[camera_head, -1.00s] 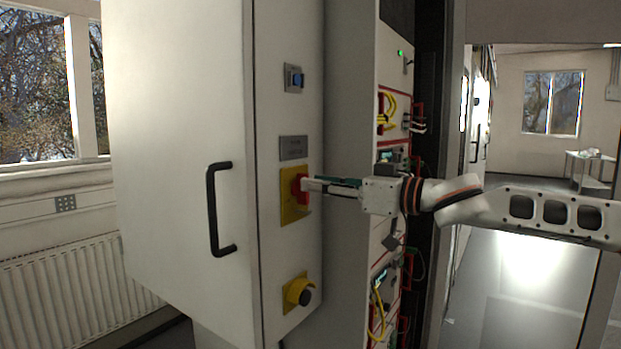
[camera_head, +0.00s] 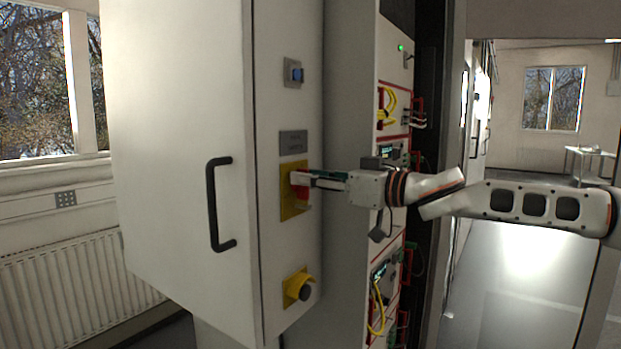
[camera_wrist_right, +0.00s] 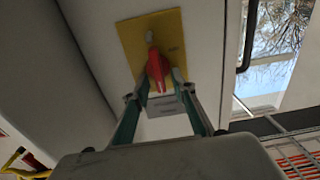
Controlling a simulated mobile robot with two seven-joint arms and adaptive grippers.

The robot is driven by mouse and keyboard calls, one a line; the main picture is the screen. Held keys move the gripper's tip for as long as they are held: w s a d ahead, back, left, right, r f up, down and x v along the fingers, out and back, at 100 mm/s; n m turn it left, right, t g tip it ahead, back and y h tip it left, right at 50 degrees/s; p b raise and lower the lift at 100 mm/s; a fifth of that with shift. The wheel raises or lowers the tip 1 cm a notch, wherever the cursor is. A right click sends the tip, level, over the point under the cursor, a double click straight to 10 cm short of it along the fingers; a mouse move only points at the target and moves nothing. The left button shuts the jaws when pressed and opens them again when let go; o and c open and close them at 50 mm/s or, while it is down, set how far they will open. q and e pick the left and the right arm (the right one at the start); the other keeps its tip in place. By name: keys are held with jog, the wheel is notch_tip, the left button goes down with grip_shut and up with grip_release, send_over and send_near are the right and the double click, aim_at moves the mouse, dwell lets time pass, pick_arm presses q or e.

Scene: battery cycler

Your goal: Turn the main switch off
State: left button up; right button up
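The main switch is a red rotary handle (camera_head: 299,179) on a yellow plate (camera_head: 288,205) on the narrow face of the white cabinet. My right gripper (camera_head: 305,180) reaches it from the right, with its fingers at the handle. In the right wrist view the red handle (camera_wrist_right: 157,70) sits between the two green-edged fingertips (camera_wrist_right: 159,84), which look closed around it. Exact contact on both sides is hard to see. The yellow plate (camera_wrist_right: 138,30) shows behind the handle. My left gripper is not in view.
A black door handle (camera_head: 213,205) stands out from the cabinet door. A blue button (camera_head: 297,75) and a grey label (camera_head: 293,143) are above the switch. A rack with yellow cables (camera_head: 388,105) is behind my gripper.

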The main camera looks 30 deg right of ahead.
jog(key=shift+c, duration=0.4)
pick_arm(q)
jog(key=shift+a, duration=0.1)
pick_arm(e)
grip_shut()
jog(key=shift+n, duration=0.4)
pick_arm(q)
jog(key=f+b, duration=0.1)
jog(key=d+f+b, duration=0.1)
jog(key=b, duration=0.1)
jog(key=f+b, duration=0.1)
jog(key=b, duration=0.1)
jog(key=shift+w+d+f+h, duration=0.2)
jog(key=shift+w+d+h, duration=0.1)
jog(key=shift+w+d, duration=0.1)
pick_arm(e)
jog(key=n, duration=0.5)
jog(key=a+f+n, duration=0.1)
jog(key=n, duration=1.1)
jog(key=shift+s+a+f, duration=0.25)
jog(key=shift+s+f, duration=0.05)
jog(key=shift+s, duration=0.05)
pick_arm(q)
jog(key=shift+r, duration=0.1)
pick_arm(e)
jog(key=shift+n, duration=0.3)
